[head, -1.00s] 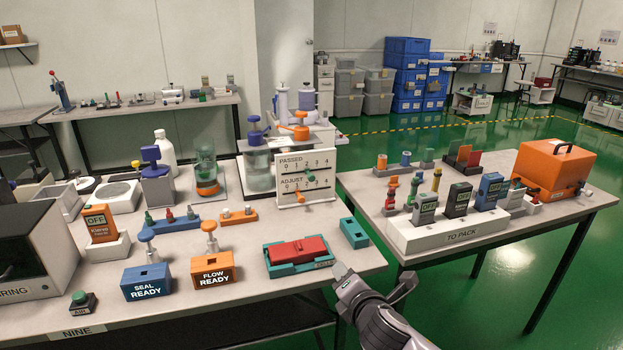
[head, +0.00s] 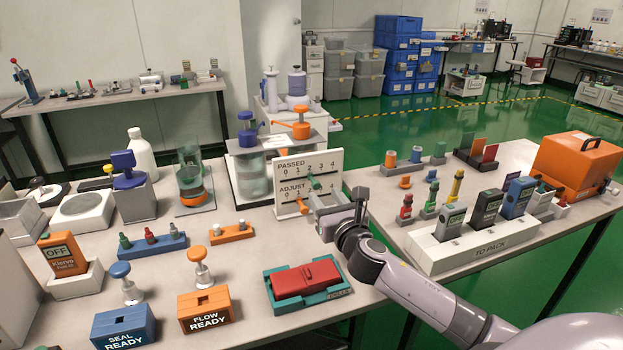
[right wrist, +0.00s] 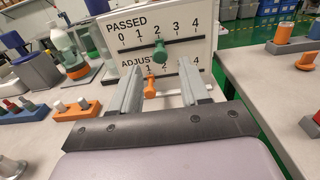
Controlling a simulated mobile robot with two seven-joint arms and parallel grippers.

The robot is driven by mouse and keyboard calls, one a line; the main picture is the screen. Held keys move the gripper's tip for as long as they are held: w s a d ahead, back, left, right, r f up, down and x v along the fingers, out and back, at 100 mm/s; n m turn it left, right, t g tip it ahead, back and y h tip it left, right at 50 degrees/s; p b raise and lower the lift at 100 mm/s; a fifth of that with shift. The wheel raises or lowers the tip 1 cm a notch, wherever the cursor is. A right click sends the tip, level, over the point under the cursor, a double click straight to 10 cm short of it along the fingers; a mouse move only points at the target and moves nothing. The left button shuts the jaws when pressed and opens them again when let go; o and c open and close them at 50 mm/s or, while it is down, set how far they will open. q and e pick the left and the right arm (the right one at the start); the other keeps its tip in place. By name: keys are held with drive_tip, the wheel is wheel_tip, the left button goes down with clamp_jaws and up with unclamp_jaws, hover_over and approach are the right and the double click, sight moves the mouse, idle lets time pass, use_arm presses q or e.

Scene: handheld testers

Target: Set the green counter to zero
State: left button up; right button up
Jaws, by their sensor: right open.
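The white counter board (head: 335,160) stands at the table's right end, with a PASSED scale above an ADJUST scale. The green counter (right wrist: 160,52) is a peg at about 2 on PASSED; it also shows in the head view (head: 314,183). An orange peg (right wrist: 150,87) sits at about 1 on ADJUST; it also shows in the head view (head: 302,206). My right gripper (head: 337,205) is open and empty in front of the board. In the right wrist view its fingers (right wrist: 159,66) point at the board, one on each side of the green counter's line. My left gripper is not in view.
A red case in a teal tray (head: 272,285) lies in front of the board. An orange FLOW READY block (head: 207,310) and a blue peg strip (head: 152,248) are to the left. A pump rig (head: 235,180) stands behind. A second table (head: 390,210) lies right, across a gap.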

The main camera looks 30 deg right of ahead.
sight(317, 186)
drive_tip(key=shift+b+x, duration=0.45)
drive_tip(key=shift+x, duration=2.9)
clamp_jaws()
